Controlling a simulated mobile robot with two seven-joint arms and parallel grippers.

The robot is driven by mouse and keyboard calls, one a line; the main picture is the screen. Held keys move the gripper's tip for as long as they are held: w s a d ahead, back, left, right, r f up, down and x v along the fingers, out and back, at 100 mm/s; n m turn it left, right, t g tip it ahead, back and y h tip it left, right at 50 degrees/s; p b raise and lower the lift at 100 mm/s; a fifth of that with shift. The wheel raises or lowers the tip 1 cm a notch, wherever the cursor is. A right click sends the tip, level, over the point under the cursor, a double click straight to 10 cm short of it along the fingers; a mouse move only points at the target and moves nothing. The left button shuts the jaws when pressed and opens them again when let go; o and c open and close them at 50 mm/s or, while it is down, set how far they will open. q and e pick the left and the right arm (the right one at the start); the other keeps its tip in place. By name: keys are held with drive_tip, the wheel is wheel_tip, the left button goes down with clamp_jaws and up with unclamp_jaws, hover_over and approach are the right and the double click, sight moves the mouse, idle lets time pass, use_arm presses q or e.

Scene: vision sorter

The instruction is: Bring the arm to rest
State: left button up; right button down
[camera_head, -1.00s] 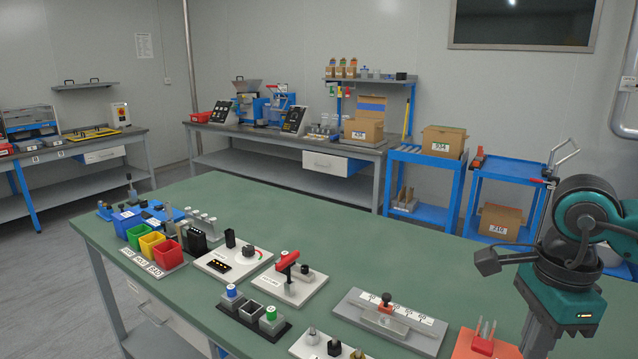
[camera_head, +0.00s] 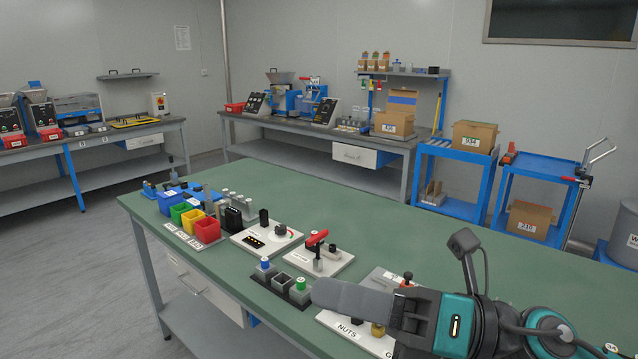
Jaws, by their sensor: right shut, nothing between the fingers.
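My right arm comes in from the lower right over the green-topped table (camera_head: 400,225). Its right gripper (camera_head: 322,291) points left, shut and empty, above the front part of the table. It hides parts of the plate labelled NUTS (camera_head: 348,328) and of the slider plate behind it. I cannot tell its exact height above them. My left gripper is out of view.
Red, yellow, green and blue bins (camera_head: 207,230) stand at the table's left. A dial plate (camera_head: 266,238), a red-handled clamp plate (camera_head: 317,258) and a block with blue and green caps (camera_head: 283,283) lie near the gripper. The table's back middle is clear.

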drive_tip(key=w+d+m+t+h, duration=0.3)
drive_tip(key=m+t, duration=0.4)
drive_tip(key=m, duration=0.2)
drive_tip(key=w+d+m+t+h, duration=0.3)
drive_tip(key=m+t, duration=0.4)
drive_tip(key=m, duration=0.3)
drive_tip(key=w+d+f+m+t+h, duration=0.1)
drive_tip(key=w+d+f+m+h, duration=0.1)
drive_tip(key=d+f+m+h, duration=0.6)
drive_tip(key=s+d+f+m+g+h, duration=0.2)
drive_tip(key=s+f+m+g+h, duration=0.15)
drive_tip(key=f+m, duration=0.35)
drive_tip(key=s+d+f+m+g+h, duration=0.25)
drive_tip(key=s+f+m+g, duration=0.2)
drive_tip(key=f, duration=0.35)
drive_tip(key=s+f+m+g, duration=0.3)
drive_tip(key=s+f+g, duration=0.45)
drive_tip(key=s, duration=0.45)
drive_tip(key=w+a+f+t+y+p, duration=0.2)
drive_tip(key=w+a+f+t, duration=0.1)
drive_tip(key=w+f+t, duration=0.3)
drive_tip(key=shift+w+a+f+n+t+p, duration=0.15)
drive_tip(key=shift+w+f+n+t+p, duration=0.3)
drive_tip(key=shift+t, duration=0.3)
drive_tip(key=shift+r, duration=0.1)
